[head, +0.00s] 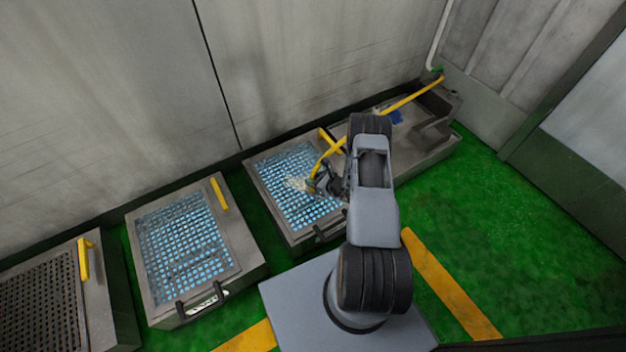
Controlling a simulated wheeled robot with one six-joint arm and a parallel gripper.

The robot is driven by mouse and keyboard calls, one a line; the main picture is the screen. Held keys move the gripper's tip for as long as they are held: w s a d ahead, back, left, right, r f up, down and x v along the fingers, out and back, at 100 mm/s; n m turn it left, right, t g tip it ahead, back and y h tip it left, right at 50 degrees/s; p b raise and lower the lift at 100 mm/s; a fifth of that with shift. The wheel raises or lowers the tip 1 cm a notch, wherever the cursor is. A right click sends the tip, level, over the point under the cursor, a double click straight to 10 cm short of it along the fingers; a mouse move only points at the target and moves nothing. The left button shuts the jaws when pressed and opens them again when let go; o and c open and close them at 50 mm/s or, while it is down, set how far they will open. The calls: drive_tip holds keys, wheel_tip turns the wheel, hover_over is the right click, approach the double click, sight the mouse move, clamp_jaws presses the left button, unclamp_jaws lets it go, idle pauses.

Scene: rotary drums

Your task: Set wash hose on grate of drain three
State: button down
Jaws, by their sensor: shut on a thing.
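The wash hose (408,98) is yellow and runs from a green fitting on the wall at the upper right to my gripper. My gripper (322,182) is shut on the hose near its end, over the right part of the nearest blue-lit grate (290,160). A pale, blurred patch shows at the hose end; I cannot tell whether it is water. Height above the grate is unclear. Two more grated drains stand to the left: one blue-lit (185,235) and one dark (40,310). No drain number is readable.
A grey metal basin (430,140) with a blue item (396,117) stands right of the drains, partly behind my arm. Yellow bars (219,194) lie on the drain frames, which have dark front handles. A wall runs behind. Green floor (490,210) is clear at right.

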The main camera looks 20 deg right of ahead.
drive_tip(key=shift+f, duration=0.15)
drive_tip(key=c, duration=1.2)
unclamp_jaws()
drive_tip(key=shift+f, duration=0.1)
drive_tip(key=o, duration=0.4)
